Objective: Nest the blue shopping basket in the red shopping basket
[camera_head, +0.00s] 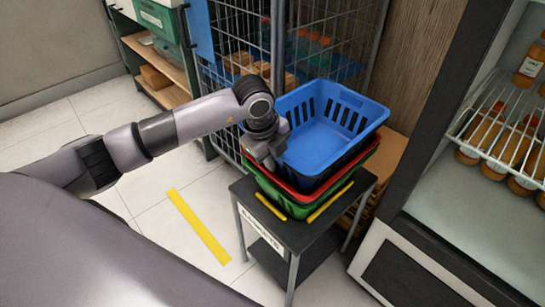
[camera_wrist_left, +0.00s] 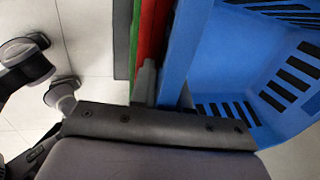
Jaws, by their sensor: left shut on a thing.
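The blue shopping basket (camera_head: 318,143) is above the red shopping basket (camera_head: 308,195), and its lower part appears to be inside the red rim. Its top stands well above that rim and looks slightly tilted. My left gripper (camera_head: 272,160) is shut on the blue basket's near left wall. In the left wrist view, the blue wall (camera_wrist_left: 190,40) lies between the fingers (camera_wrist_left: 165,95), and the red basket (camera_wrist_left: 153,35) shows just beside them. How deep the blue basket's base sits is hidden. My right gripper is not in view.
A green basket (camera_head: 292,208) with yellow handles lies under the red one on a small dark stand (camera_head: 272,232). A wire cage (camera_head: 235,45) stands behind. An open fridge with bottles (camera_head: 495,135) is at the right.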

